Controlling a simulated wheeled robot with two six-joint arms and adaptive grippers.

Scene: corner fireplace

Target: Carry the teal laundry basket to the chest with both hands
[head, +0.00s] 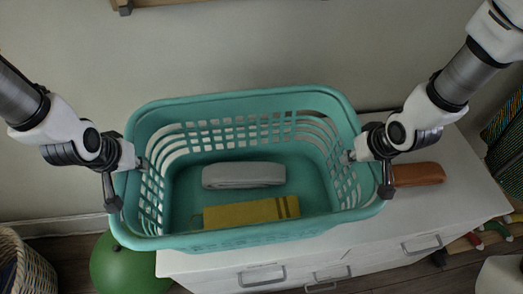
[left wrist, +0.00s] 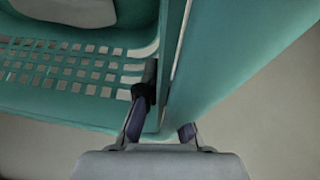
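The teal laundry basket (head: 245,236) is upright over the white chest (head: 437,205) in the head view; I cannot tell whether it touches the top. It holds a grey folded cloth (head: 243,175) and a yellow folded cloth (head: 250,212). My left gripper (head: 128,172) is at the basket's left rim. In the left wrist view its fingers (left wrist: 160,132) straddle the basket wall (left wrist: 200,75), one on each side. My right gripper (head: 364,165) is at the right rim, one finger inside and one outside; its contact is partly hidden.
A brown-orange object (head: 418,174) lies on the chest, right of the basket. A green ball (head: 125,265) and a wicker basket (head: 28,262) stand on the floor at the left. The wall is close behind. Drawer handles (head: 262,278) stick out at the chest's front.

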